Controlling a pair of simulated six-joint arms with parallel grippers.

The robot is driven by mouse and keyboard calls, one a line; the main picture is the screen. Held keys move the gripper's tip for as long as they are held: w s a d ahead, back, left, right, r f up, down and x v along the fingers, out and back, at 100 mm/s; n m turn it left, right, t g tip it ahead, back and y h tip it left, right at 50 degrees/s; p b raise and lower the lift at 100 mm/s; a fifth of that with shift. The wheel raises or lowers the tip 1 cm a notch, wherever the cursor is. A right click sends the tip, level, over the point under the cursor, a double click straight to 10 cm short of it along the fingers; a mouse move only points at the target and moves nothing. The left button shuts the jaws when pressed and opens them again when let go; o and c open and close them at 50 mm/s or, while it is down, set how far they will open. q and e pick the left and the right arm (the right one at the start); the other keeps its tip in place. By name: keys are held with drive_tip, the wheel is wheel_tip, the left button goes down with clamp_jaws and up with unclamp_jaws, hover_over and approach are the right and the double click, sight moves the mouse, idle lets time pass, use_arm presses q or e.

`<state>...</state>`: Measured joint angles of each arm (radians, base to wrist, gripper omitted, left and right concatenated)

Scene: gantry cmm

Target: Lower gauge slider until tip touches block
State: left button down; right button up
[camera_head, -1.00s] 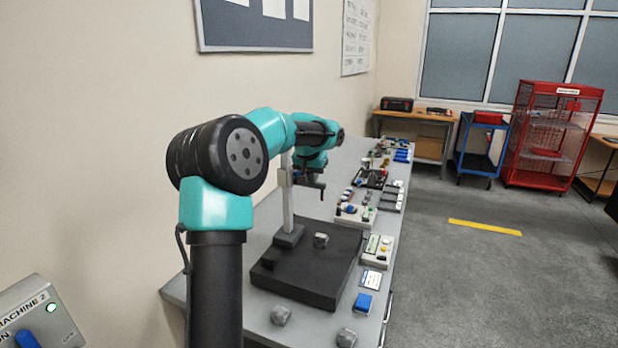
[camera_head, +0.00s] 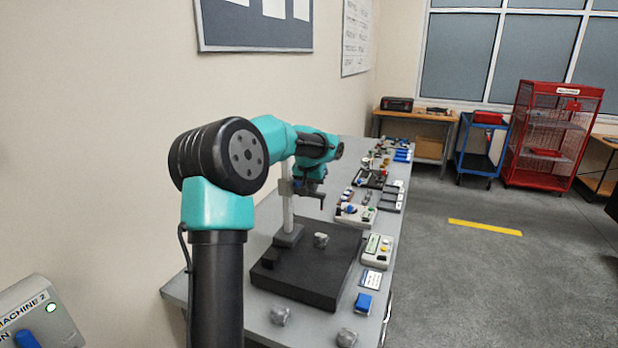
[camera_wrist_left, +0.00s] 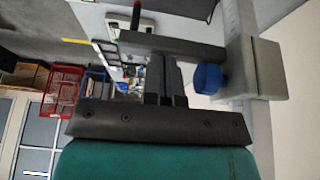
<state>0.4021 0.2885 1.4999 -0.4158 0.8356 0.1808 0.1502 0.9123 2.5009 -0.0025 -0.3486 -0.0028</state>
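The gauge stands on a black base plate (camera_head: 307,282), with an upright grey column (camera_head: 288,211). Its slider (camera_head: 286,187) carries a dark side arm with a thin tip (camera_head: 322,203). A small grey block (camera_head: 320,240) sits on the plate below the tip, with a visible gap between them. My left gripper (camera_head: 308,187) is at the slider arm. In the left wrist view my left gripper (camera_wrist_left: 166,60) has its fingers close together, their ends against the dark slider arm (camera_wrist_left: 185,48). A blue knob (camera_wrist_left: 208,78) is beside them. The block is not identifiable there. My right gripper is out of view.
A control box (camera_head: 378,249) with buttons, a label card (camera_head: 371,279) and a blue item (camera_head: 363,303) lie right of the plate. Two loose grey pieces (camera_head: 280,315) lie in front. More fixtures line the bench behind. A wall is close on the left.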

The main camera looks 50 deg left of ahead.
use_arm(q)
wheel_tip(320, 180, down, 9)
drive_tip(key=shift+r, duration=0.2)
idle(2.0)
drive_tip(key=shift+f, duration=0.75)
idle(1.3)
drive_tip(key=shift+r, duration=0.1)
drive_tip(key=shift+r, duration=3.4)
drive_tip(key=shift+f, duration=2.55)
